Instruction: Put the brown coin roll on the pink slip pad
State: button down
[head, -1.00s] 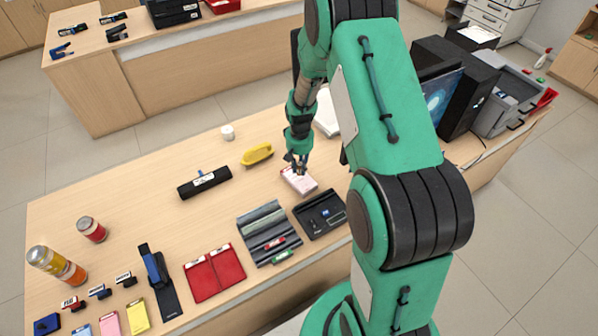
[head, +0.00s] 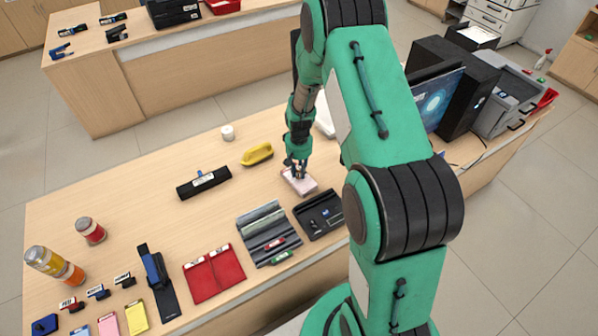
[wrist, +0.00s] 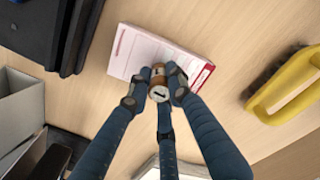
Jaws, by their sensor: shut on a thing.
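The brown coin roll (wrist: 158,74) is upright between the fingertips of my gripper (wrist: 156,90) in the wrist view, its pale round end facing the camera. My gripper is shut on it. The pink slip pad (wrist: 140,50) lies flat just beyond the roll in the wrist view. In the head view my gripper (head: 297,170) is right over the pink slip pad (head: 304,187), and the roll is mostly hidden by the fingers. Whether the roll touches the pad is hard to tell.
A grey tray (head: 268,243) and a dark tray (head: 320,214) stand in front. The monitor (head: 436,97) is at right.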

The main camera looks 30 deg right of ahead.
aim_at(299, 168)
jog(key=shift+f, duration=0.1)
jog(key=c, duration=1.6)
grip_release()
notch_tip(299, 168, up, 12)
jog(key=shift+r+p, duration=0.2)
jog(key=shift+p, duration=0.65)
